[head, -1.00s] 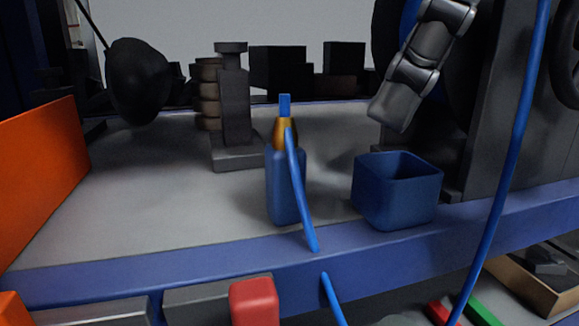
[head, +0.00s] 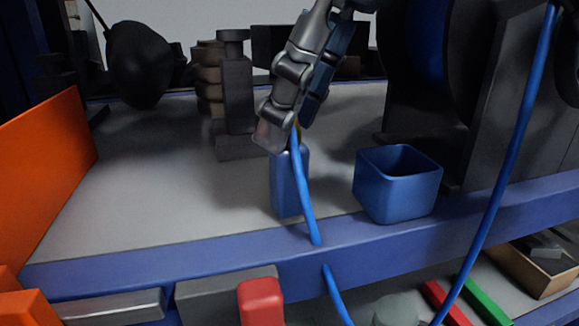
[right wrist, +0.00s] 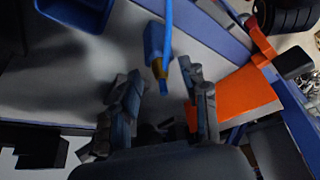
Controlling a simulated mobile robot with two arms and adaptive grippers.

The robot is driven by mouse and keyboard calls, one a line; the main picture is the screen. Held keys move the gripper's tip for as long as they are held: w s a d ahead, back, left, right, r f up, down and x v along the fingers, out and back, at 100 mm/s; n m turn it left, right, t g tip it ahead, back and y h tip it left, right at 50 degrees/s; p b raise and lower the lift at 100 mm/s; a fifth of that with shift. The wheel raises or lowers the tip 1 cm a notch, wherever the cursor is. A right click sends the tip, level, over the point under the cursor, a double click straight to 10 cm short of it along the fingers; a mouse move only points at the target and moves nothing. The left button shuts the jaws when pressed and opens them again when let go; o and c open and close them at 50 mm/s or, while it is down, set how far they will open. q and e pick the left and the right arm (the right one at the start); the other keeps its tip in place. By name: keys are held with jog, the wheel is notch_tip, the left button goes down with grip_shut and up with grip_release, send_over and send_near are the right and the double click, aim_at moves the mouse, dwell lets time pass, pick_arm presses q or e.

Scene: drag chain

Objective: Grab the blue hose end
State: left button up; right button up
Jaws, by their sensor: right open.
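The blue hose (head: 305,205) runs up over the front edge of the bench, in front of a blue bottle-like block (head: 281,190), toward its brass-coloured top. My right gripper (head: 285,135) is open and angled down over that top, hiding most of it and the hose end in the head view. In the right wrist view, the hose (right wrist: 167,18) and the blue block (right wrist: 153,40) lie just beyond the open fingers. The brass part (right wrist: 159,69) shows between the fingertips. I cannot tell whether the fingers touch anything. My left gripper is not in view.
An open blue bin (head: 397,190) stands to the right on the grey bench (head: 150,190). Another blue hose stretch (head: 497,185) hangs at the right. An orange panel (head: 50,170) stands at the left. Dark fixtures line the back. The bench's left middle is clear.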

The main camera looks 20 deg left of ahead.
jog(key=shift+d, duration=0.1)
jog(key=c, duration=0.5)
jog(key=shift+s, duration=0.1)
grip_shut()
jog(key=shift+r, duration=0.1)
